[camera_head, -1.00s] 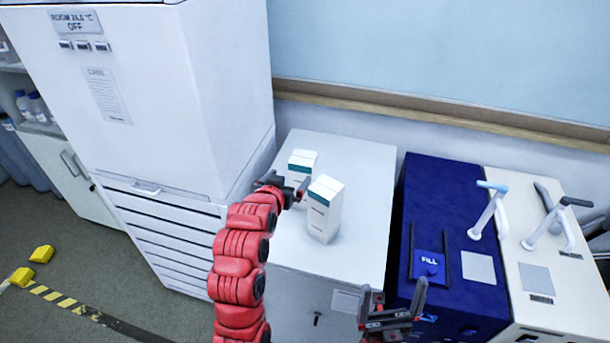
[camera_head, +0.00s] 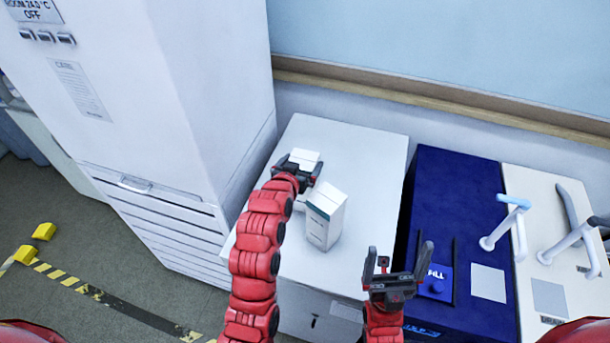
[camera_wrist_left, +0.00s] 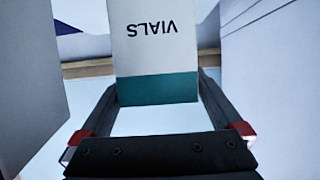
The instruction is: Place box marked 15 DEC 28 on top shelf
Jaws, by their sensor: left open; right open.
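Two white boxes with teal bands stand upright on a white cabinet top (camera_head: 365,170). The rear box (camera_head: 304,155) is at my left gripper (camera_head: 299,168), which hides most of it. In the left wrist view that box (camera_wrist_left: 155,45) reads VIALS upside down and shows between the open fingers of the left gripper (camera_wrist_left: 158,88); I cannot tell whether they touch it. The front box (camera_head: 325,217) stands just right of the left gripper. No date is legible on either box. My right gripper (camera_head: 398,272) is open and empty in front of the blue unit.
A tall white cabinet (camera_head: 190,90) stands close on the left. A blue unit (camera_head: 450,185) and a cream unit with taps (camera_head: 540,195) stand on the right. Bare cabinet top lies behind and right of the boxes. The wall is behind.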

